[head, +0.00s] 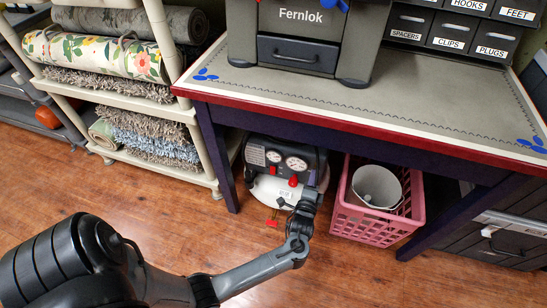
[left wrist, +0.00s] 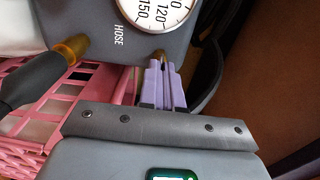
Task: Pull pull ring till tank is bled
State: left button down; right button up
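The air compressor (head: 262,158) with its white tank stands on the floor under the workbench, with two round gauges and red knobs on its front. My left arm reaches to its front right, and my left gripper (head: 308,198) is beside the tank in the head view, its fingertips hard to make out. In the left wrist view the purple fingers (left wrist: 163,82) are close together, just below a gauge (left wrist: 150,12) and the panel word HOSE. A small brass part (left wrist: 158,55) shows at their tips. I cannot make out the pull ring or whether the fingers hold it. My right gripper is not in view.
A pink basket (head: 372,228) holding a white bucket (head: 376,186) stands close right of the compressor. The red-edged workbench (head: 450,110) is overhead, with its leg (head: 216,160) to the left. A shelf of rolled rugs (head: 100,58) is at left. A brass-ended black hose (left wrist: 40,76) is near the gripper.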

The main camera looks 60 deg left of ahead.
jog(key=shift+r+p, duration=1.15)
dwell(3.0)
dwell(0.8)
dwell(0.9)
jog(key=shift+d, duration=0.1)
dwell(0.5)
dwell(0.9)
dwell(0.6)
